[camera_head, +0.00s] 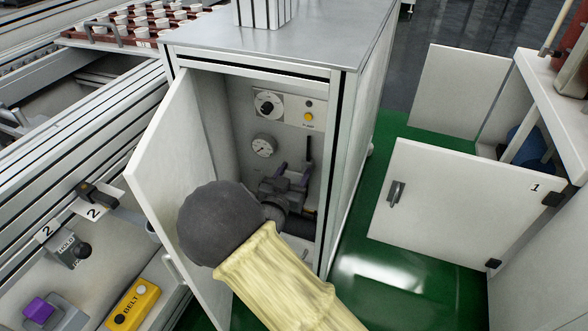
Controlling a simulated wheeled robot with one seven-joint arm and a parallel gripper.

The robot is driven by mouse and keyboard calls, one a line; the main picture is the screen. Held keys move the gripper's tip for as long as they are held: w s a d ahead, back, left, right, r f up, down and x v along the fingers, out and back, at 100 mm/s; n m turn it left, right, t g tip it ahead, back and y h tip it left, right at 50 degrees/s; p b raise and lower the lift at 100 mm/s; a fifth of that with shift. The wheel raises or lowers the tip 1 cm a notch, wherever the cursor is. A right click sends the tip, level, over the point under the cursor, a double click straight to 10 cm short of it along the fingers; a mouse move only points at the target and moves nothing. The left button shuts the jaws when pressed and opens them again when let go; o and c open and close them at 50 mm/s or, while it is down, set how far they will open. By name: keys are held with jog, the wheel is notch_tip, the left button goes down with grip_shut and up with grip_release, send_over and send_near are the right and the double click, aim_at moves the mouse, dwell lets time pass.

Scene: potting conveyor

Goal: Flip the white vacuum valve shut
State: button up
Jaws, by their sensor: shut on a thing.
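My gripper (291,177) is inside the open cabinet (340,90), in front of its back wall and below the round gauge.
The cabinet door (165,160) stands open left of my arm. A dial panel (268,103) with a yellow button and a gauge (263,145) are above my gripper. A yellow BELT box (137,305) is at lower left. Another cabinet's door (450,200) hangs open at right, over green floor.

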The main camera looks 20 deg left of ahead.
jog(key=o, duration=1)
jog(key=s+p, duration=0.2)
jog(key=s, duration=0.3)
jog(key=s+a+p, duration=0.1)
jog(key=s+p, duration=0.1)
jog(key=s, duration=0.4)
jog(key=s+p, duration=0.2)
jog(key=s, duration=0.4)
jog(key=shift+s+a+p, duration=0.15)
jog(key=shift+s+p, duration=0.05)
jog(key=shift+p, duration=0.1)
